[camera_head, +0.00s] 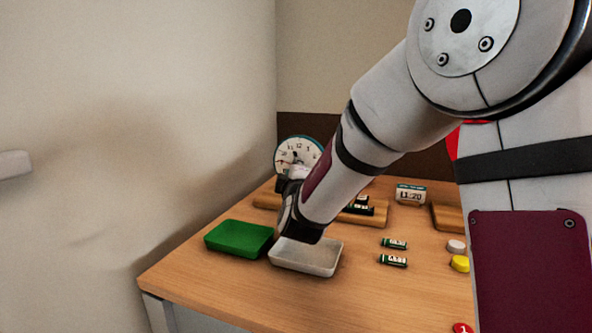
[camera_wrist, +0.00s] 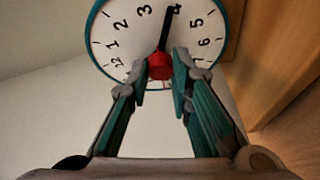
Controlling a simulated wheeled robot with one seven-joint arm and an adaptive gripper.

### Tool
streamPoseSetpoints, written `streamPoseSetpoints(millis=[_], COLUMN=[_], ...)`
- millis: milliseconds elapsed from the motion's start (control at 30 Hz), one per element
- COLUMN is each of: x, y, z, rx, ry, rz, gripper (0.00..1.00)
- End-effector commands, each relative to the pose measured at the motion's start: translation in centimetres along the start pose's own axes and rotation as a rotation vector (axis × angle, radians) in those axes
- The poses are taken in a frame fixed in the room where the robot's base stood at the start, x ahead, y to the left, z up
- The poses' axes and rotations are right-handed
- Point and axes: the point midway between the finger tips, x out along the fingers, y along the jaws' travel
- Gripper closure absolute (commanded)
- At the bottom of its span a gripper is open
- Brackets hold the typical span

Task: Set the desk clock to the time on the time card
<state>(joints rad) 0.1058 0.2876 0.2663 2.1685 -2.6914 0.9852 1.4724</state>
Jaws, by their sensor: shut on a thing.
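The desk clock (camera_head: 285,152) has a white face and teal rim and stands at the back left of the table. In the wrist view its face (camera_wrist: 130,42) shows a thick black hand pointing at the 4; no other hand is clear. A red knob (camera_wrist: 160,67) sits at the inner end of that hand. My gripper (camera_wrist: 160,72) is shut on the red knob, one finger on each side. The lower part of the face is out of view or hidden. The time card (camera_head: 410,195) reads 11:20 and stands upright right of my arm.
A green tray (camera_head: 240,240) and a whitish tray (camera_head: 305,258) lie in front of the clock. Batteries (camera_head: 394,260), a yellow disc (camera_head: 460,264) and a pale disc (camera_head: 456,246) lie at right. A wooden holder (camera_head: 358,218) is partly behind my arm. A wall is close at left.

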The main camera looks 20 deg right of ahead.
Motion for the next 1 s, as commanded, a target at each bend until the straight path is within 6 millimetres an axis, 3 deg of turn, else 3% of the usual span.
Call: streamPoseSetpoints(millis=[300,800,833,900,1000], x=[0.0,0.01,0.0,0.0,0.01], y=[-0.36,-0.35,-0.35,-0.33,-0.27], z=[0.16,0.19,0.19,0.18,0.14], rx=[0.097,0.111,0.111,0.111,0.111], ry=[0.004,0.005,0.005,0.005,0.006], rz=[0.035,0.041,0.041,0.042,0.043], gripper=[1.0,1.0,0.76,0.6,0.6])
